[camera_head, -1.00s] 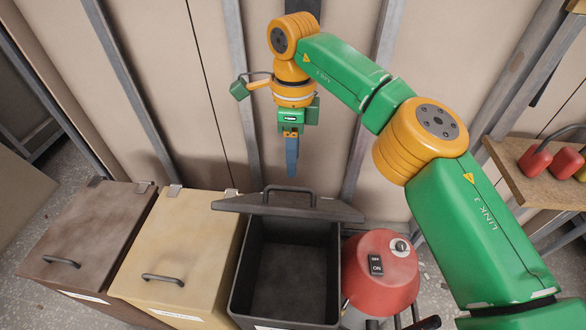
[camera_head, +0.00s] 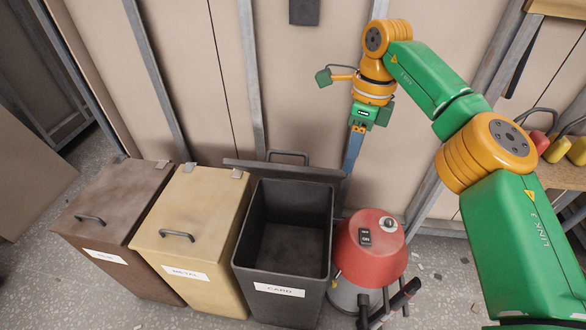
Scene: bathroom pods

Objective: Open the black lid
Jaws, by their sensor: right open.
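The black lid (camera_head: 240,167) stands raised at the back of the black bin (camera_head: 302,271), its handle (camera_head: 289,154) at the top. The bin's mouth is open and its inside looks empty; a white label that seems to read "CARD" is on its front. My right gripper (camera_head: 350,172) points down beside the right end of the lid, apart from the handle. It is open with nothing seen in it; its fingers show nearly edge-on. Whether it touches the lid I cannot tell. My left gripper is not in view.
A yellow bin (camera_head: 206,206) and a brown bin (camera_head: 115,207), both lidded shut, stand left of the black bin. A red vacuum (camera_head: 370,247) stands close on its right. A wall is right behind. A wooden shelf with red and yellow items (camera_head: 562,149) is at right.

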